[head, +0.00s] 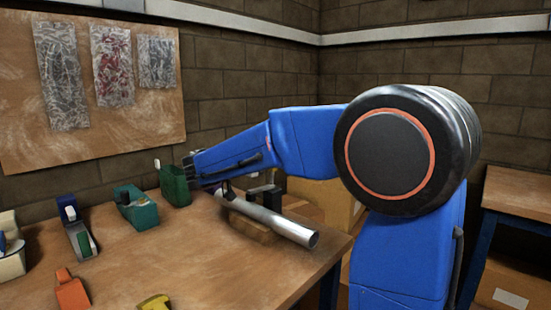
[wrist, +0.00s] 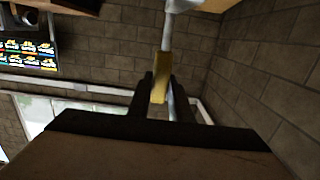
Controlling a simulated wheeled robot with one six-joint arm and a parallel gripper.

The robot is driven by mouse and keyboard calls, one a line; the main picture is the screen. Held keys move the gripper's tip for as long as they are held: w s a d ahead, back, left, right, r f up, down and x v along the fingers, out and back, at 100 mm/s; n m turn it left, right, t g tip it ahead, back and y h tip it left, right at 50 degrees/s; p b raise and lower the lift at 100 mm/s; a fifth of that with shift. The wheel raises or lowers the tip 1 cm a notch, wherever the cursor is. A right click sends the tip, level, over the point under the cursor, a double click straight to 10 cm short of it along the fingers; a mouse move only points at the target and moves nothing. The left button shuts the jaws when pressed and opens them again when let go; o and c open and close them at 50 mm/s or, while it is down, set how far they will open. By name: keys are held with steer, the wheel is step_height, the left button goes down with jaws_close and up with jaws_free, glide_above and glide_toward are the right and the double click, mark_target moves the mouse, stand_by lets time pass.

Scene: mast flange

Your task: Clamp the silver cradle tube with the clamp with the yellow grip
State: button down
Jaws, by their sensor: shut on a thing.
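The silver cradle tube (head: 272,221) lies slanting across a wooden cradle (head: 250,230) on the workbench, its open end toward the front right. My gripper (head: 222,188) is at the tube's far left end in the head view, partly hidden by my blue arm. In the wrist view my gripper (wrist: 161,84) is shut on the yellow grip (wrist: 160,78) of a clamp. The clamp's silver bar (wrist: 167,35) runs upward from the grip to a pale metal part at the top edge. In the head view the clamp is too small and covered to make out; I cannot tell whether its jaws touch the tube.
A green block-like object (head: 174,186), a teal dispenser (head: 136,209), a grey-and-green dispenser (head: 79,238), an orange item (head: 71,291) and a yellow item (head: 155,302) stand on the workbench (head: 200,262). Boxes and another table stand at right.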

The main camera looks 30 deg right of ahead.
steer(key=shift+s+a+h, duration=0.15)
steer(key=shift+a+h, duration=0.35)
steer(key=shift+f+t, duration=0.1)
steer(key=shift+t, duration=0.2)
steer(key=c, duration=1.6)
jaws_free()
steer(key=v, duration=1.7)
steer(key=shift+a+f, duration=0.1)
steer(key=shift+a, duration=0.15)
steer(key=shift+s, duration=0.1)
